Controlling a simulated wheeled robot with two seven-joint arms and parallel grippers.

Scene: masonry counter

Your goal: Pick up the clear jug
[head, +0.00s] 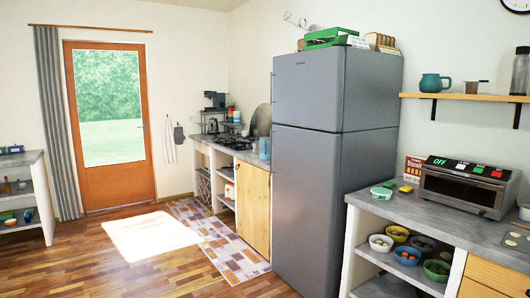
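I cannot make out a clear jug for certain. A tall, clear-looking container with a dark lid (520,71) stands upright on the wooden wall shelf (465,97) at the right edge. I cannot tell whether it is a jug. A bluish container (264,148) stands on the far counter beside the fridge; it is too small to tell if it is see-through. Neither of my grippers is in view.
A grey fridge (330,160) stands between the far counter and the near right counter (415,207). The near counter holds a toaster oven (467,186), with several bowls on the shelf below. A teal teapot (433,83) is on the wall shelf. The wooden floor (150,270) is open.

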